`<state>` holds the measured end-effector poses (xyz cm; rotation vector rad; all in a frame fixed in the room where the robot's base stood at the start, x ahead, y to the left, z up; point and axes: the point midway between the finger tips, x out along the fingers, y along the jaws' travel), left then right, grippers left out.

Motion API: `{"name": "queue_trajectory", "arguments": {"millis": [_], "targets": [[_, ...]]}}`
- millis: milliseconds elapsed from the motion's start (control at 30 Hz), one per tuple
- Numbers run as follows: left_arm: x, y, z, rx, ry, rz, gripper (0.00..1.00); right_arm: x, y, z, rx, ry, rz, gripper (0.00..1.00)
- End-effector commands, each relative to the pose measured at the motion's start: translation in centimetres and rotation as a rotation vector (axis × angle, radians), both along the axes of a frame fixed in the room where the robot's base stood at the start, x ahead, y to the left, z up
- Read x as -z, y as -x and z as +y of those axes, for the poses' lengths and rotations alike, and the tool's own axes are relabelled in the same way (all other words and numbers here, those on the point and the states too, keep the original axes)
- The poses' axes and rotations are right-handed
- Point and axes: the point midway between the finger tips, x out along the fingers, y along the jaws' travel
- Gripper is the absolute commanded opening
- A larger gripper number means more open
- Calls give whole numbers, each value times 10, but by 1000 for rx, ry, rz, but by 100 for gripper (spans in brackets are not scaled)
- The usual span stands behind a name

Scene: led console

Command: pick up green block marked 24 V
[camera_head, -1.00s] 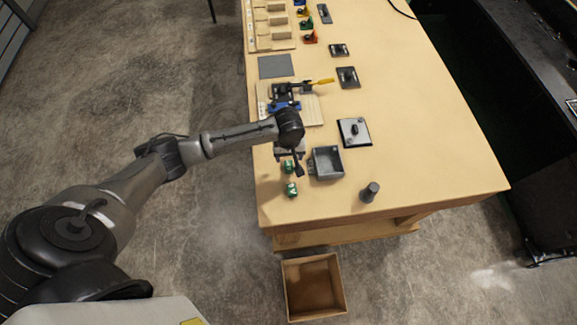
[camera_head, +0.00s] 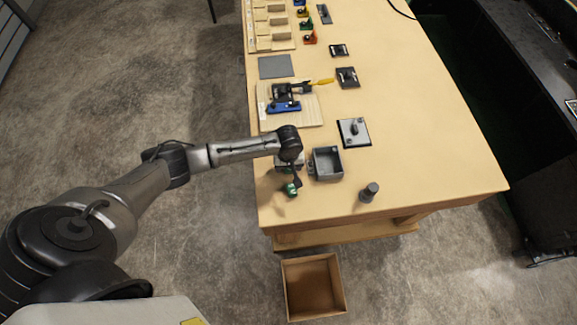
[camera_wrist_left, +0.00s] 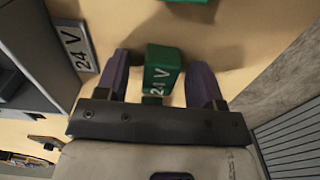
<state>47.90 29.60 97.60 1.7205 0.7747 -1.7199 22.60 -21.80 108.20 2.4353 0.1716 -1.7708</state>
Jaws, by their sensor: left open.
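A green block (camera_wrist_left: 161,68) marked 24 V stands between the two fingers of my left gripper (camera_wrist_left: 160,64) in the left wrist view. Gaps show between the block and each finger, and the gripper is open. A second green block (camera_wrist_left: 185,3) shows partly at the top edge of that view. In the head view one green block (camera_head: 291,190) lies near the table's left edge, just below my left gripper (camera_head: 291,170), which hides the marked block. My right gripper is not in view.
A grey open box (camera_head: 327,164) stands close to the right of my left gripper. A plate reading 24 V (camera_wrist_left: 70,46) shows beside it in the wrist view. A dark cylinder (camera_head: 369,192) stands near the front edge. The table's right side is clear.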

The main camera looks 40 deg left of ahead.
Motion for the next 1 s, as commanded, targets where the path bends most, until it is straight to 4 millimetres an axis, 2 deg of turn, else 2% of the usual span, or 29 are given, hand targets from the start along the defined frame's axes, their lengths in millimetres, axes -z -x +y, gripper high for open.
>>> {"name": "queue_trajectory", "arguments": {"millis": [67,600,867,1000], "targets": [[0,0,0,0,0,0,60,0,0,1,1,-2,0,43],[-1,0,0,0,0,0,8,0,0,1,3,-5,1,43],[-2,0,0,0,0,0,8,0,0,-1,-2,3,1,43],[-9,-1,0,0,1,-2,8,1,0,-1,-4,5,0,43]]}}
